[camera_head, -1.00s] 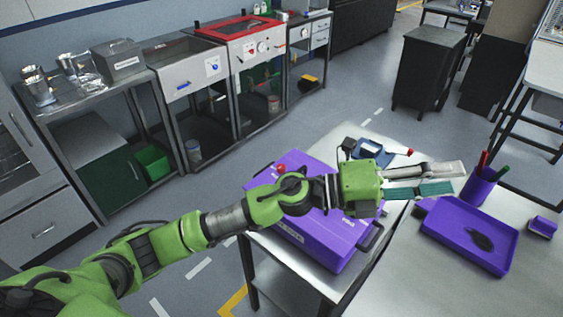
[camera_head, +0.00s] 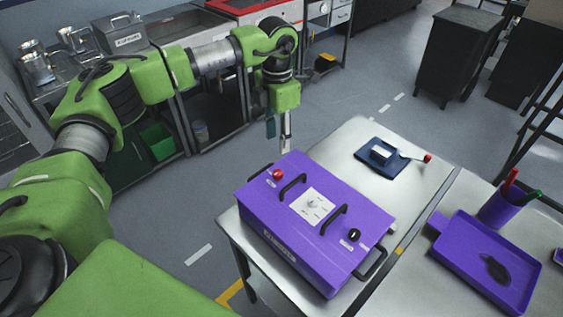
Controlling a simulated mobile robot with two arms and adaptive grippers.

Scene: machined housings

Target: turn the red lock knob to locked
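The red lock knob (camera_head: 278,174) is a small red ball near the far left corner of the lid of a purple box (camera_head: 262,225). A small pale label sits beside it, too small to read. My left gripper (camera_head: 279,134) hangs fingers down just beyond the box's far edge, behind the knob in the picture and apart from it. One finger looks silver, the other teal, with a gap between them; it looks open and empty. The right gripper is out of view.
The lid has black handles, a white dial plate (camera_head: 312,205) and a black knob (camera_head: 354,235). A blue device (camera_head: 384,165) with a red-tipped lever stands behind right. A purple tray (camera_head: 457,263) and pen cup (camera_head: 499,209) stand at right. Metal tabletop between is bare.

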